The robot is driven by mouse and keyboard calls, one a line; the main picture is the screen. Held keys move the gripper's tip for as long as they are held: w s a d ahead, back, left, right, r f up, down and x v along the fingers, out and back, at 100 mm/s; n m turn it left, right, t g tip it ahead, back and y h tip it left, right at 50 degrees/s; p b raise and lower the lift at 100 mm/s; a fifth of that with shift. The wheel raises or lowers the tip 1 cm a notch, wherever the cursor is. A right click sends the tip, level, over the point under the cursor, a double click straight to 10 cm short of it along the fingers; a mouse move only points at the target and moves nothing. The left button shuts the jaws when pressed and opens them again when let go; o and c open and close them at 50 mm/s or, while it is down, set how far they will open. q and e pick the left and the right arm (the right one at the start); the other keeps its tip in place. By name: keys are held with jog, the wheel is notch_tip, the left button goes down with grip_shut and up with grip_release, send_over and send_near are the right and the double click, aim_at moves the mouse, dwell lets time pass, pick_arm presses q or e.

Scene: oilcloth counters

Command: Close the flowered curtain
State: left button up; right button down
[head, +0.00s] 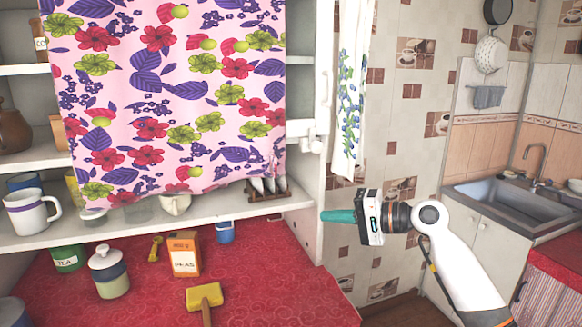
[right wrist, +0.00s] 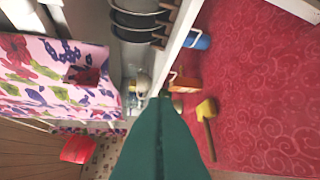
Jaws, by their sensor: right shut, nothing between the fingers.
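The flowered curtain (head: 170,95) is pink with red, green and purple flowers. It hangs across the front of a white shelf unit in the head view and also shows at the left in the right wrist view (right wrist: 35,80). It covers the middle; shelves show bare at the left, and a narrow strip is open at the right. My right gripper (head: 325,216) has green fingers, shut and empty, beside the unit's right side wall. It is right of and below the curtain, apart from it. Its fingers (right wrist: 160,105) fill the lower middle of the wrist view. My left gripper is not in view.
The white lower shelf (head: 225,207) bears a mug (head: 30,214) and a plate rack (head: 267,190). On the red counter stand a tea tin (head: 67,259), a jar (head: 108,272), a peas box (head: 184,254) and a yellow mallet (head: 204,297). A blue-flowered cloth (head: 350,90) hangs at right.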

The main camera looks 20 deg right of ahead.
jog(key=d+r+m+t+y, duration=0.15)
jog(key=d+r, duration=0.25)
jog(key=r, duration=0.6)
jog(key=p, duration=0.5)
send_near(285, 159)
jog(key=x, duration=0.4)
jog(key=shift+w+a, duration=0.25)
jog(key=shift+w, duration=0.05)
jog(key=a, duration=0.1)
jog(key=a+p, duration=0.1)
jog(key=a, duration=0.1)
jog(key=shift+s+a+f, duration=0.25)
jog(key=shift+a, duration=0.05)
